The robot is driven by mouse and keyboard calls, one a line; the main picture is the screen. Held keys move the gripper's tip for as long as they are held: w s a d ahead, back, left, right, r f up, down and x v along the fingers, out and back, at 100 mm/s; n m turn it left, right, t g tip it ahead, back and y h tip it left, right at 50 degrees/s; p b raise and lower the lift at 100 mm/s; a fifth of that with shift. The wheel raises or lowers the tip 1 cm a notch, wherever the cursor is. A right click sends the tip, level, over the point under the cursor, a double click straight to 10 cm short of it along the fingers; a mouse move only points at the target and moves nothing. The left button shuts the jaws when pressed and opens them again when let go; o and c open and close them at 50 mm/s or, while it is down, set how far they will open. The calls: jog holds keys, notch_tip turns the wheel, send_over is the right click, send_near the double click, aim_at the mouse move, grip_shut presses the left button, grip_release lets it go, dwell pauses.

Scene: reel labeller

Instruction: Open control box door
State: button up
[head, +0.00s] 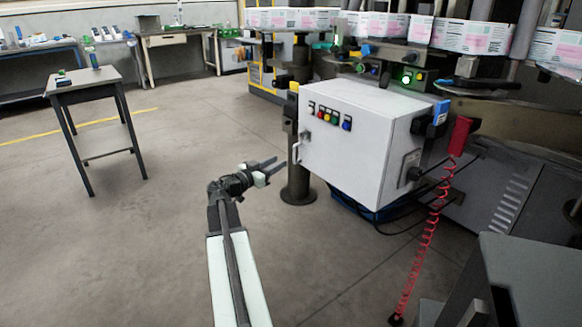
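The control box (366,140) is a white-grey cabinet right of centre in the head view, with coloured buttons (330,117) on its front door (340,155). The door looks closed. A small pale handle (297,149) stands at the door's left edge. My gripper (280,168) is left of the box, a little below the handle and pointing toward it. Its two dark fingers are spread apart with nothing between them. A small gap shows between the fingertips and the handle, though the depth between them is hard to judge.
A dark post (298,165) stands right behind the fingertips at the box's left edge. A red coiled hose (432,222) hangs to the right. A small table (88,88) stands at the left. The floor (110,240) between table and arm is clear.

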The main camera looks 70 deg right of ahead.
aim_at(294, 153)
jog(key=x, duration=0.7)
jog(key=shift+s+d, duration=0.15)
jog(key=shift+d, duration=0.2)
jog(key=shift+c, duration=0.2)
grip_shut()
dwell(0.9)
